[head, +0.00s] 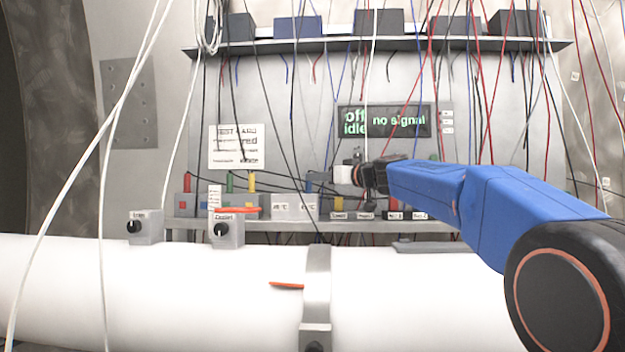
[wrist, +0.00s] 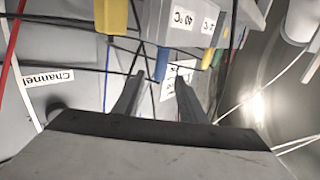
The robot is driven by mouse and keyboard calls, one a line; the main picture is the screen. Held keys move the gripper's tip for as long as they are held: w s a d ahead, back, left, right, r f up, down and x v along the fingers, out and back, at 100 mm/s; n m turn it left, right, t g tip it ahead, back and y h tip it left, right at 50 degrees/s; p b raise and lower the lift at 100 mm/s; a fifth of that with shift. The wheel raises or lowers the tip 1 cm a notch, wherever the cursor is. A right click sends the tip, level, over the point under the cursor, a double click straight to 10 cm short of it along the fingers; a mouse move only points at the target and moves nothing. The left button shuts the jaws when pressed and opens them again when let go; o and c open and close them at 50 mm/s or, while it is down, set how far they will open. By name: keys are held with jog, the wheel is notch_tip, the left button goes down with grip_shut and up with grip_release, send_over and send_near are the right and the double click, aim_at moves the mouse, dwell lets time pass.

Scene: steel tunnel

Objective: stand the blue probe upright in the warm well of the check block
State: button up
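The check block (head: 294,206) is a pale box with two temperature labels on the ledge behind the pipe. In the wrist view, a pale block (wrist: 190,22) with a "40°C" label and a second label shows at the top. A blue probe (wrist: 162,63) shows just below that block; a small blue top (head: 309,187) shows behind the check block in the head view. My gripper (wrist: 161,80) is open, its two dark fingers apart, with the blue probe just beyond and between the tips. No contact can be made out. Which well is warm cannot be read clearly.
Yellow (head: 252,181), green (head: 229,182) and red (head: 187,182) probes stand to the left on the ledge. Many thin cables hang from the shelf (head: 375,44) across the work area. The white pipe (head: 150,285) with an orange lever lies in front.

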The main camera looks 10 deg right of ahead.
jog(key=v, duration=1.1)
jog(key=shift+s, duration=0.2)
jog(key=shift+d, duration=0.1)
